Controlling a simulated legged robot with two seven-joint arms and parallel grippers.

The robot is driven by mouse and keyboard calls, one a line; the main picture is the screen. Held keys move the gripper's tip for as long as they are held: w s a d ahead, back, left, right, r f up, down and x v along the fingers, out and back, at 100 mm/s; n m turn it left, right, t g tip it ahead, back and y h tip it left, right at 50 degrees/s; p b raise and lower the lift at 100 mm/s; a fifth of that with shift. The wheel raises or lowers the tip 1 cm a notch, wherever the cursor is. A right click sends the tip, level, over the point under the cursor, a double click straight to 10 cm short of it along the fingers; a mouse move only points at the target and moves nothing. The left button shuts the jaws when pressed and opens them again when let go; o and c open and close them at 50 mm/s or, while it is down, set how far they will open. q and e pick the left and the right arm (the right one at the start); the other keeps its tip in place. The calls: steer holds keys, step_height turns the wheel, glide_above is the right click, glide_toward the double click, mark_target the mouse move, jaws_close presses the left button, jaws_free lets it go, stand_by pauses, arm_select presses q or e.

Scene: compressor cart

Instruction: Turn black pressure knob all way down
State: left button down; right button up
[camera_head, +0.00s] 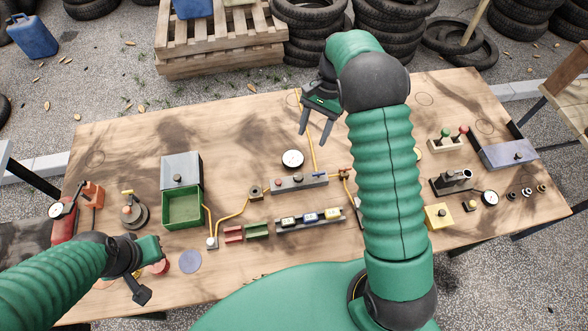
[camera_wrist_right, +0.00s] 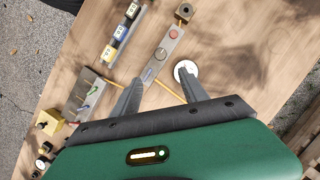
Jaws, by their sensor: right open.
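A grey control block (camera_head: 311,182) lies mid-table with a red button (camera_head: 278,181), a small dark knob (camera_head: 299,178) and a blue lever (camera_head: 320,175). The dark knob may be the black pressure knob; it also shows in the right wrist view (camera_wrist_right: 160,53). A round white gauge (camera_head: 292,158) sits just behind the block. My right gripper (camera_head: 314,139) is open and empty above the table, beyond the gauge and apart from the knob. Its fingers (camera_wrist_right: 162,88) point toward the block in the wrist view. My left gripper (camera_head: 140,271) is low at the left front; its jaw opening is unclear.
A green bin (camera_head: 183,208), a grey box with a dark knob (camera_head: 181,166) and yellow hoses (camera_head: 231,215) lie left of the block. A rack of small blocks (camera_head: 311,221) stands in front. Right-side fittings include a grey tray (camera_head: 508,153). The back left tabletop is clear.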

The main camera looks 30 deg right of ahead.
steer(key=w, duration=0.1)
steer(key=p, duration=0.1)
glide_toward(299, 175)
steer(key=shift+m, duration=0.4)
steer(key=p+x, duration=0.2)
steer(key=x, duration=0.6)
steer(key=shift+d, duration=0.1)
steer(key=shift+f, duration=0.35)
steer(key=shift+a, duration=0.2)
steer(key=shift+c, duration=0.2)
steer(key=shift+c, duration=1.1)
jaws_close()
